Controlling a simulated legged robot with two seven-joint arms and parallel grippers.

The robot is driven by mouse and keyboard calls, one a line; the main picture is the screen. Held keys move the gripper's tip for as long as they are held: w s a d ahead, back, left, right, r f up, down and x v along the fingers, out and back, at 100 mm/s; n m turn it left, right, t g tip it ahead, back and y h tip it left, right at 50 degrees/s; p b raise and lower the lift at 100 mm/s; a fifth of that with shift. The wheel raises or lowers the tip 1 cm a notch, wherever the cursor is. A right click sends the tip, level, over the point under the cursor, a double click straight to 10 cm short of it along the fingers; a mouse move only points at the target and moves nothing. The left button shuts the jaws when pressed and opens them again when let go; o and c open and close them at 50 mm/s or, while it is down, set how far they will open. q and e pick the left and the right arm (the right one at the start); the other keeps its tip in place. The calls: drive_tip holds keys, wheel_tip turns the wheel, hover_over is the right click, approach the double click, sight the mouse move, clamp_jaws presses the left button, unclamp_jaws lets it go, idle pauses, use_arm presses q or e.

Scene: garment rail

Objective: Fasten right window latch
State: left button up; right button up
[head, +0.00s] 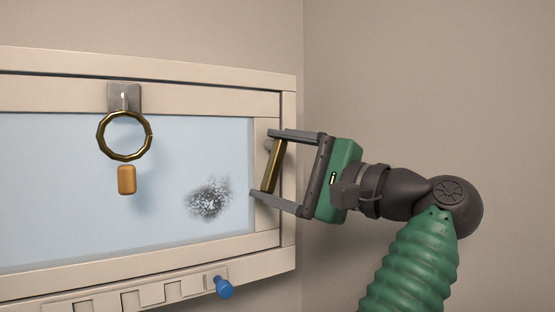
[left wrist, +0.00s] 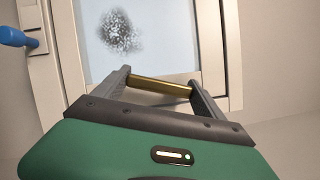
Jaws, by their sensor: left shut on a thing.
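The right window latch (head: 273,166) is a brass bar at the right side of the window frame. It stands nearly upright, leaning slightly, in the head view. My left gripper (head: 262,163) is shut on this bar, with one dark finger at its upper end and one at its lower end. In the left wrist view the bar (left wrist: 160,87) spans between the two fingers of the gripper (left wrist: 162,84). A small grey round mount (head: 268,145) shows partly behind the upper finger. The window pane (head: 60,180) is pale blue. My right gripper is not in view.
A brass ring (head: 101,139) hangs from a metal plate (head: 125,91), with an orange block (head: 126,180) below it. A grey smudge (head: 209,199) marks the pane. A blue knob (head: 224,287) sticks out under the frame. The wall (head: 430,80) at right is bare.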

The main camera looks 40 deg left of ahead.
use_arm(q)
drive_tip(key=shift+w+d+r+n+p, duration=0.15)
drive_tip(key=shift+w+n+p, duration=0.1)
drive_tip(key=shift+n+p, duration=0.5)
drive_tip(key=shift+w+f+n+h+p, duration=0.15)
drive_tip(key=shift+n+h+p, duration=0.2)
drive_tip(key=shift+n+p, duration=0.25)
drive_tip(key=shift+w+f+n+h+p, duration=0.15)
drive_tip(key=shift+n+h+p, duration=0.2)
drive_tip(key=shift+n+p, duration=0.25)
